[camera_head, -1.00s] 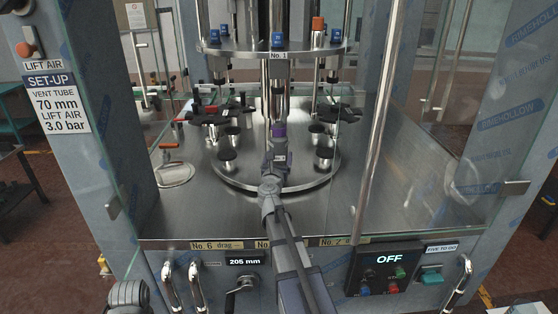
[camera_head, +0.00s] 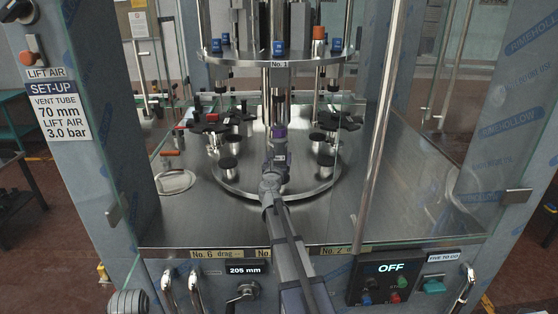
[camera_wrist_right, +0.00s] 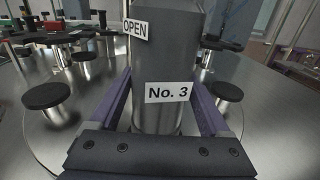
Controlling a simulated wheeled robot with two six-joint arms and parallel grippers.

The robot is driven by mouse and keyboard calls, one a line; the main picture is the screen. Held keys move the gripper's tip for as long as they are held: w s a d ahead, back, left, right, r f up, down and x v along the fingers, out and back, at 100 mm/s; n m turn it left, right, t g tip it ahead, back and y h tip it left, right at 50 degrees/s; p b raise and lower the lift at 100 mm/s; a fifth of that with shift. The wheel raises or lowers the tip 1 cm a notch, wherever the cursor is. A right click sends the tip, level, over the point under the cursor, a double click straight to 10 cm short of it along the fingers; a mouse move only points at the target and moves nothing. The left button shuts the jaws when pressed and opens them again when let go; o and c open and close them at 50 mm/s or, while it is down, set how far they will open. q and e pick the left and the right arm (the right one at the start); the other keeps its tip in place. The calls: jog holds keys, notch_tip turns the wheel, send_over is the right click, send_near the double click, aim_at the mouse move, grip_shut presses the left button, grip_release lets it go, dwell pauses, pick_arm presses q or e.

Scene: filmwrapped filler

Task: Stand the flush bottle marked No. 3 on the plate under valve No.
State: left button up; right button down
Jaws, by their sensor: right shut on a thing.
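My right gripper (camera_head: 279,132) reaches into the machine over the round steel table (camera_head: 240,190), at its front middle. In the right wrist view its purple fingers are shut on the grey flush bottle (camera_wrist_right: 165,70), one finger on each side. Above, the valve ring (camera_head: 235,57) carries a "No. 1" label at the front, below a blue valve (camera_head: 279,47). My left gripper is not in view.
Black-topped round plates (camera_head: 228,163) stand on both sides of the gripper, one close at left in the wrist view (camera_wrist_right: 46,96). A slanting steel post (camera_head: 375,150) and clear panels bound the opening. An orange-handled tool (camera_head: 170,153) lies at left. The front panel reads OFF.

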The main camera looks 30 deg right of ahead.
jog(key=shift+f+b, duration=0.3)
jog(key=shift+b, duration=0.05)
jog(key=shift+s+f, duration=0.1)
jog(key=shift+f, duration=0.05)
dwell(0.9)
jog(key=shift+c, duration=1.4)
grip_release()
jog(key=shift+o, duration=1.4)
jog(key=shift+f, duration=0.1)
jog(key=v, duration=0.7)
jog(key=shift+s+a, duration=0.25)
jog(key=shift+a, duration=0.05)
